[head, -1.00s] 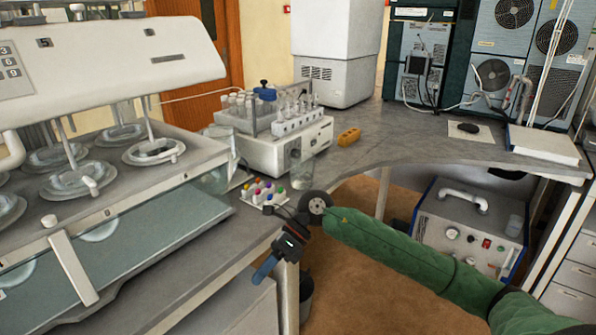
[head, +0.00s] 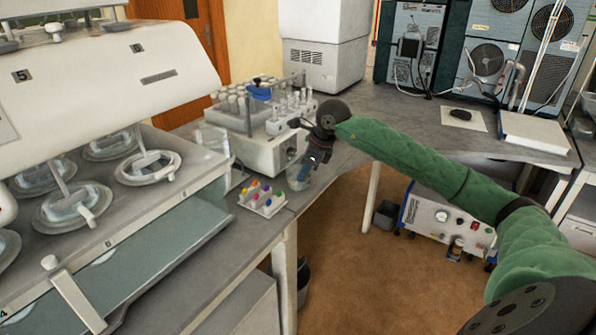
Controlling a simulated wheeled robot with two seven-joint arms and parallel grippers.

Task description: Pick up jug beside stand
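A clear jug (head: 297,177) stands at the bench edge, just right of the white device that carries the vial racks (head: 262,150). My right gripper (head: 306,168) is at the jug, pointing down, and its dark and blue parts cover much of the jug in this view. I cannot tell whether its fingers are around the jug or in front of it, nor whether they are open. My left gripper is not in view.
A small white rack with coloured caps (head: 263,198) sits left of the jug, near the bench edge. A large white dissolution machine (head: 110,85) fills the left. The bench surface (head: 400,125) at the back right is mostly clear.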

